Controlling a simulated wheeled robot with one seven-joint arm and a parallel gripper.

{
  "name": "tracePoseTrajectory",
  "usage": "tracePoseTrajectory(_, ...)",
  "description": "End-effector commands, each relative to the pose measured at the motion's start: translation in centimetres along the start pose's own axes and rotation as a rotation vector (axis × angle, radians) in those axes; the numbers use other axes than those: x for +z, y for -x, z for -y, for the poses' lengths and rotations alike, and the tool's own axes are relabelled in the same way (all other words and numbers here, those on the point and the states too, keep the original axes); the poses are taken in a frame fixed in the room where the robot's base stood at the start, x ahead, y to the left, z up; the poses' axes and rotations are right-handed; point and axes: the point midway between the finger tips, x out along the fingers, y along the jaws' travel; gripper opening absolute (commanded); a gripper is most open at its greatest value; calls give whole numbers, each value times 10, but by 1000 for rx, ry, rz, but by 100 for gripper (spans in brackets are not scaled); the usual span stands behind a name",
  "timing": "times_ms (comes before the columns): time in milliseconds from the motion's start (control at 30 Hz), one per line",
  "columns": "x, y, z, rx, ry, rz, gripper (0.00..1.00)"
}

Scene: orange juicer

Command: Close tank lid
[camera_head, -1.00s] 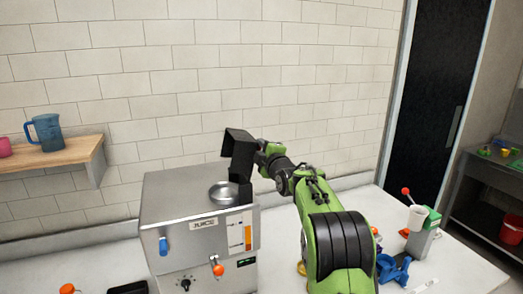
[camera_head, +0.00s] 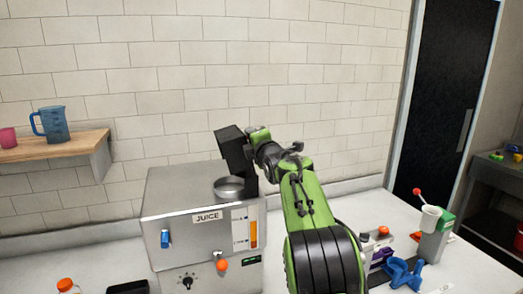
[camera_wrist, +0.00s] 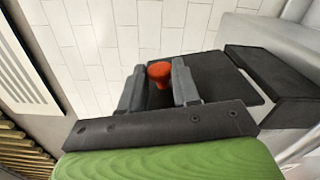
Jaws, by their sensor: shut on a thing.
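The steel juicer (camera_head: 206,236), labelled JUICE, stands on the counter. Its round tank opening (camera_head: 230,186) on top is uncovered. The black tank lid (camera_head: 233,150) stands raised and tilted at the opening's right rear side. The lid also shows as a dark plate in the wrist view (camera_wrist: 235,85). My gripper (camera_head: 257,138) is at the upper right of the lid. In the wrist view my gripper's (camera_wrist: 158,88) grey fingers are shut on the lid, on either side of a red knob (camera_wrist: 159,72). The exact finger contact is hard to see.
A tiled wall (camera_head: 300,90) stands close behind.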

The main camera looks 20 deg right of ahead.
Motion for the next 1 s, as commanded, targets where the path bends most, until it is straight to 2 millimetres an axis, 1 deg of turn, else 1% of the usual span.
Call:
tracePoseTrajectory(33, -8, 0, 3, 3, 45, -3, 0)
tracePoseTrajectory(233, -27, 0, 1, 2, 235, -2, 0)
tracePoseTrajectory(467, -50, 0, 4, 1, 455, -2, 0)
tracePoseTrajectory(767, -77, 0, 15, 1, 740, -3, 0)
tracePoseTrajectory(1000, -96, 0, 29, 1, 964, -2, 0)
